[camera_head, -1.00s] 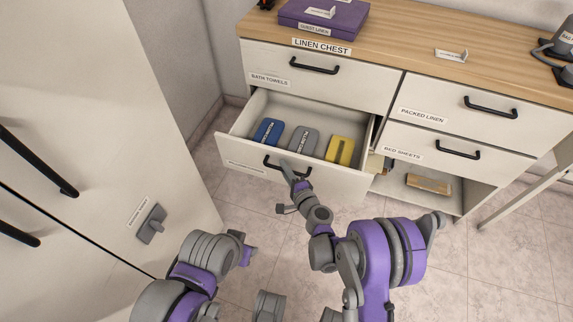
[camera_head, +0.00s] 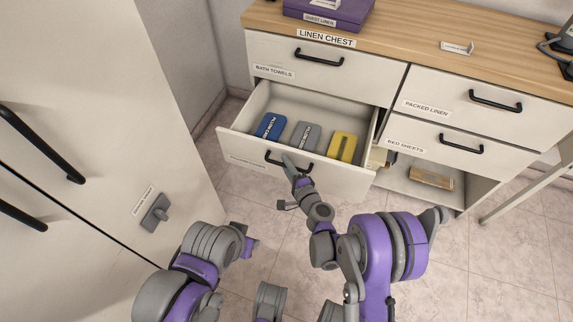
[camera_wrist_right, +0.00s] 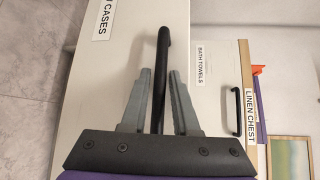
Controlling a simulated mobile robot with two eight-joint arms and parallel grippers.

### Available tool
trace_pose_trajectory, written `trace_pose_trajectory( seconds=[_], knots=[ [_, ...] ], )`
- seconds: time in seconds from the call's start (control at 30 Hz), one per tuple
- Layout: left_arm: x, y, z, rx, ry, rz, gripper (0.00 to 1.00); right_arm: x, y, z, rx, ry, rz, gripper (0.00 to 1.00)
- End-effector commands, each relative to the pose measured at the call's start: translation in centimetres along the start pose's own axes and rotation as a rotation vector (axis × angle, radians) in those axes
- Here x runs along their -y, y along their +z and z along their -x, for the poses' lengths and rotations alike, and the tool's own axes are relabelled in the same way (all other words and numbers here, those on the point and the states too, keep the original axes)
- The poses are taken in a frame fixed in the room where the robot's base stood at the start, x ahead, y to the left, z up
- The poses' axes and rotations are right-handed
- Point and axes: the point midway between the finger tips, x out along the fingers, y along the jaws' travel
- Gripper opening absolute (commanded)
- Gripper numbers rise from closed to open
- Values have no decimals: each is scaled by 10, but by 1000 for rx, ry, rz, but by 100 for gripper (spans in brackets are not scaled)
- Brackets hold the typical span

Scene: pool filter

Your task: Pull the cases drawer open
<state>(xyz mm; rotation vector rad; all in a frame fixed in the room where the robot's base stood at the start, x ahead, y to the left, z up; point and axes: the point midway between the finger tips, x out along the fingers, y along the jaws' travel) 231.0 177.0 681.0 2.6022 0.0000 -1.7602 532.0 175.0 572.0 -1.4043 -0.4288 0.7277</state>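My right gripper (camera_head: 289,165) is at this handle.
The drawer holds a blue pack (camera_head: 270,126), a grey pack (camera_head: 304,137) and a yellow pack (camera_head: 342,147). The closed bath towels drawer (camera_head: 315,72) is above. An open shelf (camera_head: 455,199) is to the right. A tall white cabinet (camera_head: 90,130) stands left. Tiled floor lies in front.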

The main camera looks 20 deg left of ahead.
Motion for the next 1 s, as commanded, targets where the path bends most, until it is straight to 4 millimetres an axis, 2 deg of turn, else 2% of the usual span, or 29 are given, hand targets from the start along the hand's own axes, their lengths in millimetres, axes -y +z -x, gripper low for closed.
trace_pose_trajectory(
  seconds=[0.17, 0.4, 0.6, 0.77, 1.0],
  knots=[
    [0, -1, 2, -1, 0, 0, 40, 1, 0, 15, 0, 0, 0, 29],
    [0, -2, 8, -2, 0, 0, 40, 1, -1, 64, -2, 0, 0, 29],
    [0, -2, 7, -2, 0, 0, 40, 0, -1, 96, -1, 0, 0, 29],
    [0, -2, 6, -2, 0, 0, 40, 0, -1, 107, -1, 0, 0, 29],
    [0, -2, 6, -2, 0, 0, 40, 0, 0, 108, -1, 0, 0, 29]
  ],
)
